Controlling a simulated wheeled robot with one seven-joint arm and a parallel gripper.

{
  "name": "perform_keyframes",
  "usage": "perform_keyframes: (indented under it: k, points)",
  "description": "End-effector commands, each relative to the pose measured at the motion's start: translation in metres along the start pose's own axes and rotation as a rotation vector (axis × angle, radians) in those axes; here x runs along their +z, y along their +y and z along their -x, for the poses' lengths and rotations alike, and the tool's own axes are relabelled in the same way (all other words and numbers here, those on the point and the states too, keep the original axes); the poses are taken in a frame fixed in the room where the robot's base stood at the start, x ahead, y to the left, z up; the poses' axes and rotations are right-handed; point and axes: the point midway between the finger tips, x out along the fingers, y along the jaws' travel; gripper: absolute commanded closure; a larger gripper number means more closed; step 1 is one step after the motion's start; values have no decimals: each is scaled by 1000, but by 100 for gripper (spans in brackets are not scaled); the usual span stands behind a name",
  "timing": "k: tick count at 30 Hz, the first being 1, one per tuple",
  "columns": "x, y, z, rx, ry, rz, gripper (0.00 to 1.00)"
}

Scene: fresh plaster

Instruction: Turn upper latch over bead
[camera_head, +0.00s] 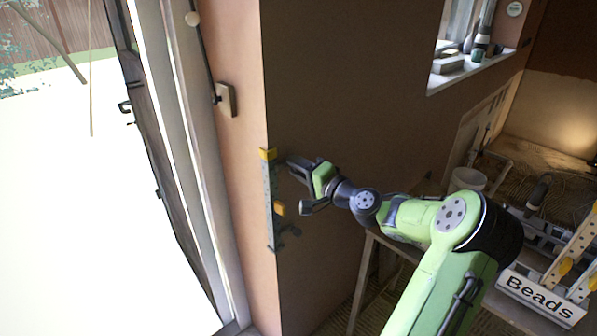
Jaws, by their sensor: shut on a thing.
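A narrow metal bead (268,190) stands upright along the outside corner of the plastered wall.
A bright door or window frame (190,150) is left of the corner, with a wall bracket (226,100) above. A workbench (395,250) stands below my arm.

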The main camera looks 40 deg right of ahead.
Motion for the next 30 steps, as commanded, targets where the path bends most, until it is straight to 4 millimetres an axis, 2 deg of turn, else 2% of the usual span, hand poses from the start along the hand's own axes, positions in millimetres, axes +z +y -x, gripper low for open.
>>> perform_keyframes:
  k: [16,17,21,30]
  points:
    - [0,1,0,3,-1,23,100]
    - [0,1,0,3,-1,23,67]
    - [0,1,0,3,-1,22,46]
    - [0,1,3,2,0,21,46]
